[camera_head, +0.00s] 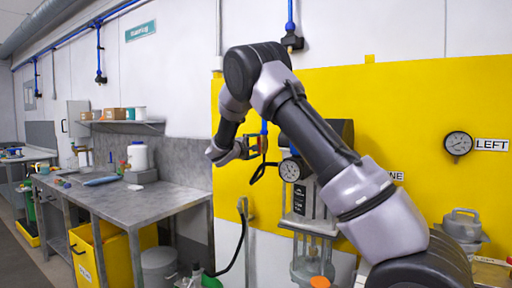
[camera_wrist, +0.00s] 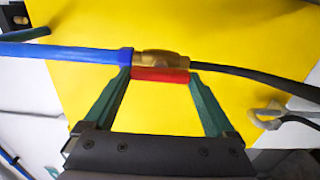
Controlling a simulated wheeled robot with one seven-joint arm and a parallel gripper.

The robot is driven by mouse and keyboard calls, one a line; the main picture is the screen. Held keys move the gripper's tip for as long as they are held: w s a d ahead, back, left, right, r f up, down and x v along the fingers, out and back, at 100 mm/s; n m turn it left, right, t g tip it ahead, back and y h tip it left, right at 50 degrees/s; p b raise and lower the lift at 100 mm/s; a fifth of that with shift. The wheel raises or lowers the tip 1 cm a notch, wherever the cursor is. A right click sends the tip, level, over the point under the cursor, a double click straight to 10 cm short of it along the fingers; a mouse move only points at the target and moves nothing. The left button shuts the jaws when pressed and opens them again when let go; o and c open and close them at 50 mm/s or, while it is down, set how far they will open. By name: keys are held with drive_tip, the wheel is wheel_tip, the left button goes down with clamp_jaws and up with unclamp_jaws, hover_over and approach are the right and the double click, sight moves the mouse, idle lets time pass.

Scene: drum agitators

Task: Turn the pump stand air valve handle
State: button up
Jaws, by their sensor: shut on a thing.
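The air valve shows in the wrist view as a brass body (camera_wrist: 160,58) with a red handle (camera_wrist: 160,75) lying along it. A blue air pipe (camera_wrist: 70,52) joins its left end and a black hose (camera_wrist: 250,82) its right end. My gripper (camera_wrist: 160,77) has its two green fingers at the two ends of the red handle and is shut on it. In the head view my gripper (camera_head: 256,147) is at the valve, in front of the yellow panel. The valve is small there and partly hidden by my gripper.
The yellow panel (camera_head: 420,100) stands close behind the valve. A pressure gauge (camera_head: 290,170) and the pump stand (camera_head: 309,206) are just right of my gripper. A grey workbench (camera_head: 160,195) stands at the left, with a white jar (camera_head: 138,157) on it.

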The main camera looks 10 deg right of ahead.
drive_tip(key=shift+a, duration=0.1)
drive_tip(key=o, duration=1.1)
drive_tip(key=shift+c, duration=0.2)
drive_tip(key=v, duration=1)
drive_tip(key=shift+s+a, duration=0.2)
drive_tip(key=shift+s, duration=0.05)
